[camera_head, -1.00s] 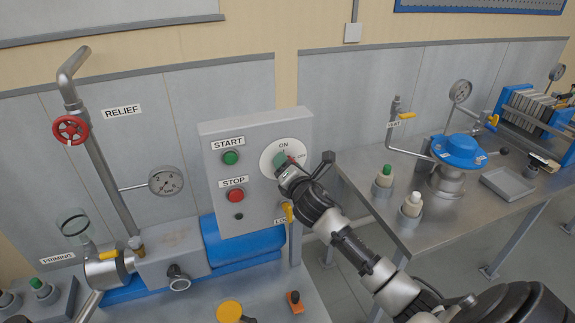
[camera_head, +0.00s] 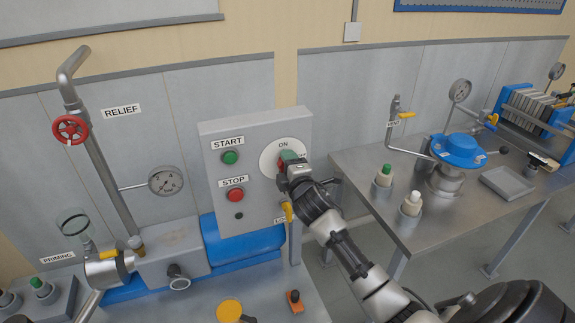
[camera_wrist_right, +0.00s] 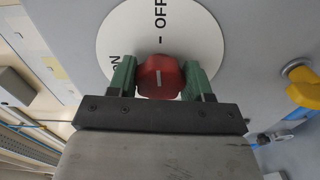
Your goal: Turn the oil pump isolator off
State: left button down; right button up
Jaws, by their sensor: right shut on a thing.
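The oil pump isolator is a red knob (camera_wrist_right: 160,77) on a round white dial (camera_head: 268,158), on the grey START/STOP control box (camera_head: 255,125). My right gripper (camera_head: 288,160) is shut on the knob, its green fingers on either side; in the right wrist view the fingers (camera_wrist_right: 160,80) flank it closely. In that view the knob's white mark points at the tick by OFF, while ON lies to the left, partly hidden by a finger. In the head view my gripper covers part of the dial. My left gripper is out of view.
A green start button (camera_head: 230,157) and red stop button (camera_head: 235,195) sit left of the dial. A yellow lever (camera_head: 288,211) hangs below it, close to my right wrist. A steel bench (camera_head: 350,165) with a blue-lidded vessel (camera_head: 461,150) stands to the right.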

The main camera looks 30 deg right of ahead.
jog(key=shift+m, duration=0.6)
jog(key=o, duration=0.9)
jog(key=shift+o, duration=0.2)
jog(key=b+v, duration=0.2)
jog(key=v, duration=0.9)
jog(key=shift+b, duration=0.3)
jog(key=shift+w+f, duration=0.1)
